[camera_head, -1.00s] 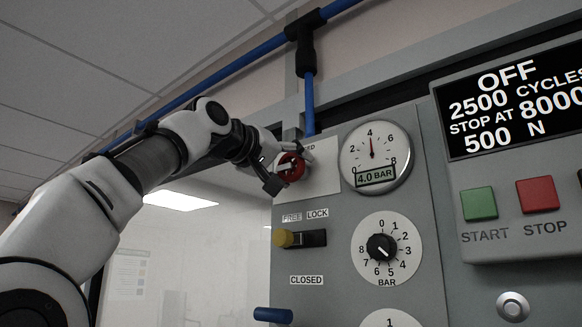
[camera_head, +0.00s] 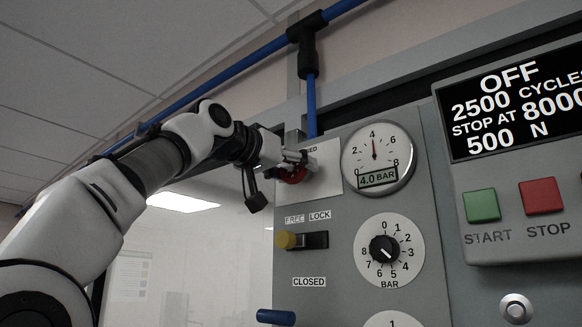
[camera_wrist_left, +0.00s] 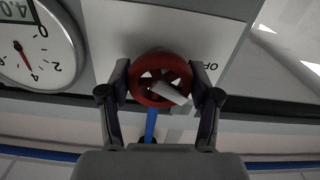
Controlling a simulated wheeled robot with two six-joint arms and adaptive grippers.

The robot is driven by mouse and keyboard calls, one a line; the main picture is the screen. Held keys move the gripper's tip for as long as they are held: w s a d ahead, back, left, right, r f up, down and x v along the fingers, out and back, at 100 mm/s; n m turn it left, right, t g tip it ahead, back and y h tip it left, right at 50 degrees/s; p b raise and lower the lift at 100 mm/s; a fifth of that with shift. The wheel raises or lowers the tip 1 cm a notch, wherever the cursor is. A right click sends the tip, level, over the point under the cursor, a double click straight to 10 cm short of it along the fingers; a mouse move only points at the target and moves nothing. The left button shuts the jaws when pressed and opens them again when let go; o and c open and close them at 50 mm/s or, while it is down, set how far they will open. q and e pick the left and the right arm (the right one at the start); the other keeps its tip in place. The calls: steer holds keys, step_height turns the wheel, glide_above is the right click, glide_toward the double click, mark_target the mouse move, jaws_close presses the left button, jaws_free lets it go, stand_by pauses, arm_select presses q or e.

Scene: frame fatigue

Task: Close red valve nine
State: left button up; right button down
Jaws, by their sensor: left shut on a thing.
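The red valve (camera_head: 293,177) is a small round handwheel with a pale bar across it, on a white plate (camera_head: 324,166) at the panel's upper left. My left gripper (camera_head: 290,166) is at the wheel and hides much of it in the head view. In the left wrist view the red valve (camera_wrist_left: 148,98) lies between the two fingers of my left gripper (camera_wrist_left: 160,82), which are shut on its rim from both sides. Lettering on the plate is partly hidden; "ED" shows in the head view. My right gripper is not in view.
A gauge (camera_head: 395,146) reading 4.0 BAR sits right of the valve. Below are a yellow-tipped FREE/LOCK lever (camera_head: 287,240) and a black dial (camera_head: 384,249). A blue handle (camera_head: 275,317) is lower. A blue pipe (camera_head: 311,105) runs above the valve.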

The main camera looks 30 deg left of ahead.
arm_select(q)
steer(key=m, duration=1.2)
steer(key=shift+r, duration=0.1)
steer(key=shift+m, duration=0.3)
